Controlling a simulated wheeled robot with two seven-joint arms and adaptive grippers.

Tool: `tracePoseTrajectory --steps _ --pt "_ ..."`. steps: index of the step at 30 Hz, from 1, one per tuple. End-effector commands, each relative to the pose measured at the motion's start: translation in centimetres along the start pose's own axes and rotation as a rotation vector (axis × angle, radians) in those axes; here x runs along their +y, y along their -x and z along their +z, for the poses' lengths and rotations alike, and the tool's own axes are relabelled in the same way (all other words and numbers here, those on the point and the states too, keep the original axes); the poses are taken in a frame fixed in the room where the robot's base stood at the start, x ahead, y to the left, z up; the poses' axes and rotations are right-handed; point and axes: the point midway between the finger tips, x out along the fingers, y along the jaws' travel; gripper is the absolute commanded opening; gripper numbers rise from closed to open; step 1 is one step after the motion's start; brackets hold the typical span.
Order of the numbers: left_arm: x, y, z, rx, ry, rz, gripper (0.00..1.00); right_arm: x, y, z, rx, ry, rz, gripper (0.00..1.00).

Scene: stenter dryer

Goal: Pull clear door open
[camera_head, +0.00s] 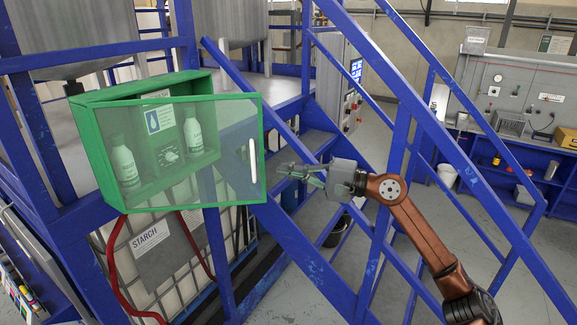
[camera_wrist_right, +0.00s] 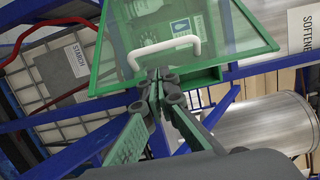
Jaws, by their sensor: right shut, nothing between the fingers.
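The clear door (camera_head: 225,180) has a green frame and a white bar handle (camera_head: 253,160) near its right edge. It stands partly open, its right edge out beyond the green cabinet (camera_head: 77,140). My right gripper (camera_head: 283,169) is just right of the door's free edge, close to the handle. In the right wrist view the shut fingertips (camera_wrist_right: 162,76) are by the white handle (camera_wrist_right: 165,49), in front of the door's frame (camera_wrist_right: 118,85). Nothing is held; whether the fingertips touch the door cannot be told. My left gripper is not in view.
A blue stair rail (camera_head: 325,270) runs below and right of my right gripper. A caged tank with a starch label (camera_head: 151,238) stands under the cabinet.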

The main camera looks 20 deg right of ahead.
Motion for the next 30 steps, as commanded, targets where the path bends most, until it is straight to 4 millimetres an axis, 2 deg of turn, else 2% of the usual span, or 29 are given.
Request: tracePoseTrajectory --steps 1,6,12,26,30 --pt "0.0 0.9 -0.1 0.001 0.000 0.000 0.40 -0.6 -1.1 0.1 -0.002 -0.001 -0.002 0.00" --pt "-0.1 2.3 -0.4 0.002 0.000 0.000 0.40 -0.6 -4.1 0.1 -0.002 -0.004 -0.003 0.00" --pt "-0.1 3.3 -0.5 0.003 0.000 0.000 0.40 -0.4 -6.4 0.0 -0.001 -0.005 -0.003 0.00" --pt "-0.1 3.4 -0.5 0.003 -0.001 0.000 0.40 -0.1 -7.0 0.0 0.000 -0.005 -0.003 0.00" --pt "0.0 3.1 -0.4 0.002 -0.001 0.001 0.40 -0.1 -7.3 0.9 -0.010 -0.003 -0.003 0.00"
